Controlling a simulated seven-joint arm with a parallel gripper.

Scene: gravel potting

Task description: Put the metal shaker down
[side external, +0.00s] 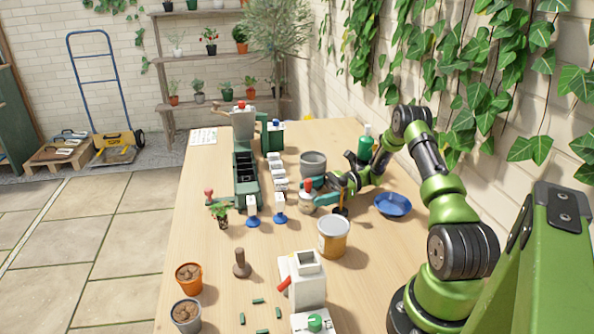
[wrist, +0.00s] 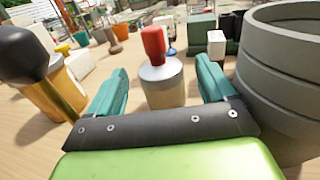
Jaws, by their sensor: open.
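The metal shaker (side external: 307,204) stands upright on the wooden table, a short cylinder with a red top. In the wrist view the shaker (wrist: 163,92) is between the two teal fingers of my gripper (wrist: 162,82), with its red top above them. The fingers are open, with a visible gap on each side of it. In the side view my gripper (side external: 310,190) is low over the table, around the shaker. The far side of the shaker is hidden.
A large grey ribbed pot (wrist: 285,75) is close to the right finger. A yellow-and-white tub (side external: 333,238) and a black-knobbed tool (wrist: 28,55) are on the other side. Blue-based stamps (side external: 280,218) stand nearby.

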